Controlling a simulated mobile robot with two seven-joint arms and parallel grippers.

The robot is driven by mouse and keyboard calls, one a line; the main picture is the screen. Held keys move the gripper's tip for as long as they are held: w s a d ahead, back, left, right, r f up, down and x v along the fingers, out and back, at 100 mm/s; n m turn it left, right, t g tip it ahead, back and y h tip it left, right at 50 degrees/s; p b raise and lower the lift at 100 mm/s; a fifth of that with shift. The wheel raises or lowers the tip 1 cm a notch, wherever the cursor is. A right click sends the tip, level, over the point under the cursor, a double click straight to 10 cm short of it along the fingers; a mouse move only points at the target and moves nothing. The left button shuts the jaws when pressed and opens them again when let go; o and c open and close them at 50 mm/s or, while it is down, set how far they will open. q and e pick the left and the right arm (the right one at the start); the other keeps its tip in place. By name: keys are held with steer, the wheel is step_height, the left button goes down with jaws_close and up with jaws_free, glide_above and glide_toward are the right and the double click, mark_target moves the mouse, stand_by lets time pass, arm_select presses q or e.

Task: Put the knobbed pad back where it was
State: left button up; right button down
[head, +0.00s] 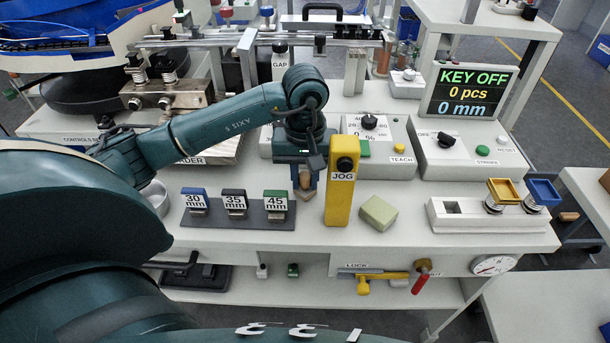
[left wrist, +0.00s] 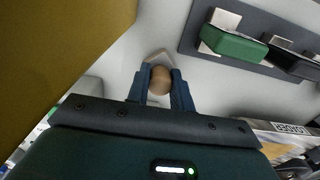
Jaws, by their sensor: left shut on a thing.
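My left gripper (head: 304,177) is shut on the brown wooden knob of the knobbed pad (head: 304,183), over the bench between the 45 mm block and the yellow JOG post. In the left wrist view the round knob (left wrist: 160,80) sits between the two blue fingertips, with a pale piece of the pad showing beyond it. The fingers and knob hide most of the pad, and I cannot tell if it touches the bench. A white holder (head: 470,222) at the right has an empty dark opening on its left, and yellow and blue square-topped pieces on its right. My right gripper is not in view.
The yellow JOG post (head: 340,200) stands close to the right of my gripper. A dark rack (head: 240,219) with 30, 35 and 45 mm blocks is on the left. A pale green block (head: 378,213) lies right of the post. Control boxes stand behind.

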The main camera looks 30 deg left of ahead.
mark_target(305, 174)
arm_select(q)
steer(key=o, duration=0.9)
step_height(305, 174, up, 12)
steer(key=shift+r+p, duration=0.1)
steer(key=shift+p, duration=0.6)
